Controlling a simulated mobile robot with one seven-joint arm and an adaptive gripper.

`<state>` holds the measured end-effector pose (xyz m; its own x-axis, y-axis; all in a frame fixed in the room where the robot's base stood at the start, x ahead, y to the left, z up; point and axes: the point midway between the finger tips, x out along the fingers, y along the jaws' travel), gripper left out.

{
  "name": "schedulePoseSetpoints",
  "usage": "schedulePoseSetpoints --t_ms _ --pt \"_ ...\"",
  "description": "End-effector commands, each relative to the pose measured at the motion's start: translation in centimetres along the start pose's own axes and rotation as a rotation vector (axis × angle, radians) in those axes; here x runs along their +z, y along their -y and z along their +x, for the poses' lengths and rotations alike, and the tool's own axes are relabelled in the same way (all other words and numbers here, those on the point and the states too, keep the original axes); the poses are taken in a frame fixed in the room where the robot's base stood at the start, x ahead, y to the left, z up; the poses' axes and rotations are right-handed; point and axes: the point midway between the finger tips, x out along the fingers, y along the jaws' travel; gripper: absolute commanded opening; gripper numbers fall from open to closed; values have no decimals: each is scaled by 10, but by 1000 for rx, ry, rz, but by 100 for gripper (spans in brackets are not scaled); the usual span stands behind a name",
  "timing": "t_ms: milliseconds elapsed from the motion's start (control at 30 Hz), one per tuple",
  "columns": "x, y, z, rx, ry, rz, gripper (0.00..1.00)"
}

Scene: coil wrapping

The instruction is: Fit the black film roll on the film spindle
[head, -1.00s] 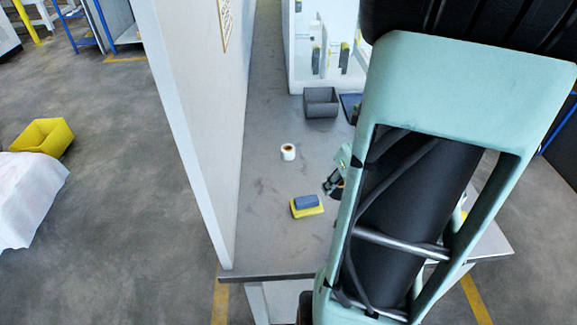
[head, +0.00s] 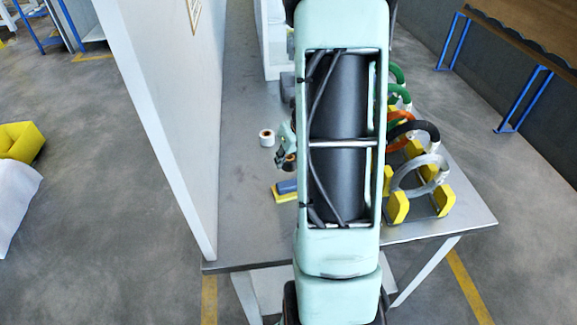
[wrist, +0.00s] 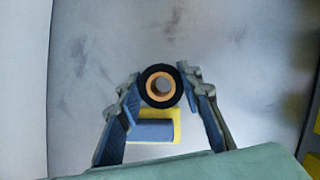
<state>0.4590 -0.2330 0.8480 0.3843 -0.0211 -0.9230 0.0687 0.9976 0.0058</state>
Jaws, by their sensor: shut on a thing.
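The black film roll (wrist: 161,101), with an orange core and a grey centre, sits between the fingers of my gripper (wrist: 161,82) in the wrist view. The fingers are shut on it from both sides. I cannot tell whether the grey centre is the table seen through the core or something inside it. In the head view my gripper (head: 284,152) is over the table, left of my forearm, with part of the roll (head: 290,164) showing beside it. I cannot make out the film spindle; my arm hides much of the table.
A white roll (head: 267,138) stands left of my gripper. A blue and yellow block (head: 285,191) lies below it, also in the wrist view (wrist: 152,131). Coloured coils on yellow-ended stands (head: 397,207) fill the table's right. A white wall panel (head: 172,110) borders the left.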

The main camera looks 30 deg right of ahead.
Motion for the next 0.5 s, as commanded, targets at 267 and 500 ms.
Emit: schedulePoseSetpoints --t_ms 267,500 --pt "-12 0 29 1 0 1 6" --pt "-13 0 30 1 0 0 6"
